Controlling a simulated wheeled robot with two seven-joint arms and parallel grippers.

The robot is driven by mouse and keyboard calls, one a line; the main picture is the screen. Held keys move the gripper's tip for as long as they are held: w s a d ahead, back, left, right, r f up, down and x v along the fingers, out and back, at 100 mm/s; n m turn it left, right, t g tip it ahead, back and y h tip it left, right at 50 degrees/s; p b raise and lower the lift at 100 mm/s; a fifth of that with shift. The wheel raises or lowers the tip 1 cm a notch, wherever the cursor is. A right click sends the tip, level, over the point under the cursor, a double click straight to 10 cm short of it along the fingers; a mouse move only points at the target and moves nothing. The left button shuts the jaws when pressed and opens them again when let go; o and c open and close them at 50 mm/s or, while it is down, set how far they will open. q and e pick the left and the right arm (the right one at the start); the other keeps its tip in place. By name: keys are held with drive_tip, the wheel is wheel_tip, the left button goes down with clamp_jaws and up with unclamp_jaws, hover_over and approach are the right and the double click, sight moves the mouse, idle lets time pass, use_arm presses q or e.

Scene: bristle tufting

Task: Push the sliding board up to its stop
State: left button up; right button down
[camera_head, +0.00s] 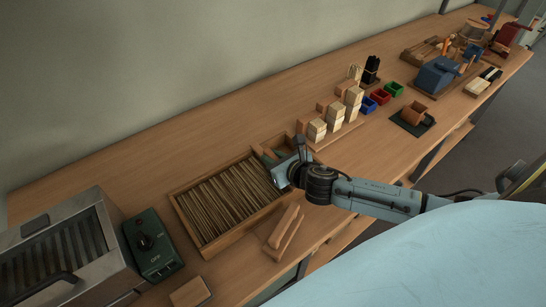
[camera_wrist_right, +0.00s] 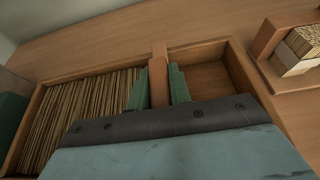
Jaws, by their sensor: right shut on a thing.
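A shallow wooden tray (camera_head: 213,250) stands on the bench and also fills much of the wrist view (camera_wrist_right: 235,60). Its left part holds a dense row of thin tan bristles (camera_head: 228,202), which lie left of my gripper in the wrist view (camera_wrist_right: 85,110). The sliding board (camera_wrist_right: 158,80) is an upright reddish-brown piece across the tray. My right gripper (camera_wrist_right: 160,88) is shut on it, one green finger on each side; it also shows over the tray's right part in the head view (camera_head: 276,160). The board's lower part is hidden. My left gripper is out of view.
A grey metal box (camera_head: 65,250) and a dark green control box (camera_head: 152,245) stand left of the tray. A wooden block (camera_head: 284,228) lies in front. Wooden blocks with pale bristle bundles (camera_head: 317,130) stand just right. The tray's right end is empty in the wrist view.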

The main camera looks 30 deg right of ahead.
drive_tip(key=shift+a, duration=0.1)
drive_tip(key=a, duration=0.2)
drive_tip(key=a+p, duration=0.1)
drive_tip(key=a, duration=0.1)
drive_tip(key=shift+s, duration=0.2)
drive_tip(key=shift+a, duration=0.3)
drive_tip(key=c, duration=1.3)
unclamp_jaws()
drive_tip(key=shift+a, duration=0.15)
drive_tip(key=shift+s+r+p, duration=0.1)
drive_tip(key=shift+s+p, duration=0.15)
drive_tip(key=shift+p, duration=0.05)
drive_tip(key=p+v, duration=0.1)
drive_tip(key=v, duration=1.2)
